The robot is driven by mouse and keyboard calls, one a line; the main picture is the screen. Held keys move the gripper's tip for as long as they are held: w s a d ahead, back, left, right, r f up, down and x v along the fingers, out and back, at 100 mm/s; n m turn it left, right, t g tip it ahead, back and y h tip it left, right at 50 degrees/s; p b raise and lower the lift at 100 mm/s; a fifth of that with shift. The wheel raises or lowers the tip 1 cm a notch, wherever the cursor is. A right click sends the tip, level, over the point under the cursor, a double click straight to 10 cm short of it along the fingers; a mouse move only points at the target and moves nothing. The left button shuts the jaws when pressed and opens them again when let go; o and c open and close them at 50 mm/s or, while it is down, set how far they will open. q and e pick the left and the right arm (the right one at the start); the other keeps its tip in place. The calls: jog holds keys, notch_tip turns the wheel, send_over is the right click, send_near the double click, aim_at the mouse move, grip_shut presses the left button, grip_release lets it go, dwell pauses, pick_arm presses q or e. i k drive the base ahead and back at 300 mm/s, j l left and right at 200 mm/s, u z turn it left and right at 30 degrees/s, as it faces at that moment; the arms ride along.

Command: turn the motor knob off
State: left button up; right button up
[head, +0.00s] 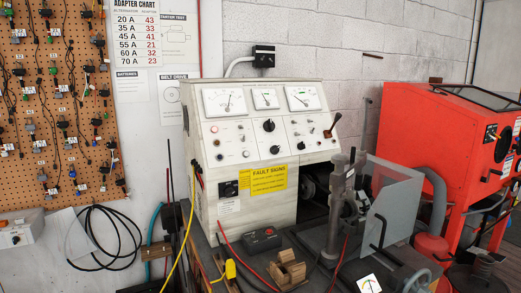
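The cream test bench (212,210) stands in the middle of the head view. Its sloped panel has a large black knob (268,125) near the middle and a smaller black knob (275,149) below it. A black rotary switch (229,188) sits low on the front, left of the yellow fault signs label (268,179). The labels by the knobs are too small to read, so I cannot tell which is the motor knob or its setting. Neither of my grippers shows in this view.
Three gauges, including the left one (224,102), top the panel. A lever (332,125) sticks out at its right. A metal post (334,225), clear guard (393,213), wooden block (287,270) and loose cables crowd the front. A red cabinet (425,145) stands right.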

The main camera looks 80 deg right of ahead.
aim_at(275, 150)
jog(key=i+z, duration=0.6)
jog(key=z, duration=0.15)
jog(key=i+j+z, duration=0.2)
jog(key=z, duration=0.15)
jog(key=i, duration=0.05)
